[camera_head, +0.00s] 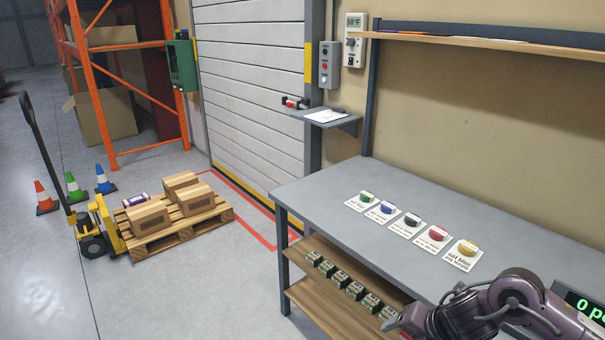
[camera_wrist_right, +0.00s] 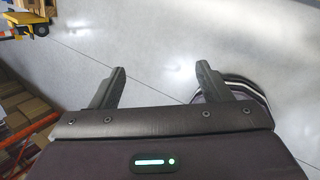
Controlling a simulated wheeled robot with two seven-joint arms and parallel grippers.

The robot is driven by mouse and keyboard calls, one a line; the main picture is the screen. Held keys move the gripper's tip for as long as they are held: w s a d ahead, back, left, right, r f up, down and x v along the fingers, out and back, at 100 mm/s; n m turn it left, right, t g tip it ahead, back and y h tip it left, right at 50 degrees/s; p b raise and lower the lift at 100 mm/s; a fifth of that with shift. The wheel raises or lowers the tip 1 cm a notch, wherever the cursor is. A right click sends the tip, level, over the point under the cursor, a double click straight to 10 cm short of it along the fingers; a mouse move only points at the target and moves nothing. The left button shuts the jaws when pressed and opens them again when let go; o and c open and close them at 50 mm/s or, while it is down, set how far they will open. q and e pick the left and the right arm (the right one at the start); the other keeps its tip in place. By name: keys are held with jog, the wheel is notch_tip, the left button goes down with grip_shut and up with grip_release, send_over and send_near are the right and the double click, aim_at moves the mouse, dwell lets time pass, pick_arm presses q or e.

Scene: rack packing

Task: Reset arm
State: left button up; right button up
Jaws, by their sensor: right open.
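My right arm (camera_head: 480,306) comes in at the bottom right of the head view, beside the front edge of the grey table (camera_head: 318,185). In the right wrist view my right gripper (camera_wrist_right: 160,86) has its two dark fingers spread wide apart. Nothing is between them; grey floor shows beyond. In the head view the fingertips of this gripper cannot be made out. My left gripper is not in either view.
Several cards with coloured pieces, such as a green one (camera_head: 367,197), lie on the table. Small boxes (camera_head: 328,268) stand on the wooden shelf below. A loaded pallet (camera_head: 165,238), a pallet jack (camera_head: 92,245) and cones (camera_head: 45,200) stand at left. Floor between is clear.

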jog(key=w+a+f+m+t+y, duration=0.1)
jog(key=w+f+m, duration=0.1)
jog(key=f+m, duration=0.55)
jog(key=w+a+f+m+y, duration=0.15)
jog(key=f+m, duration=0.25)
jog(key=f, duration=0.7)
jog(key=s+d+f+m+h, duration=0.25)
jog(key=s+f+m, duration=0.3)
jog(key=f, duration=0.55)
jog(key=s+d+f+m+g+h, duration=0.15)
jog(key=s+f+m, duration=0.45)
jog(key=s+f, duration=0.75)
jog(key=s+f+m+g+h, duration=0.1)
jog(key=s+f+m, duration=0.1)
jog(key=s, duration=0.9)
jog(key=s+f+m+g, duration=0.2)
jog(key=s+f, duration=0.3)
jog(key=s, duration=0.7)
jog(key=shift+s+h, duration=0.25)
jog(key=shift+h, duration=0.1)
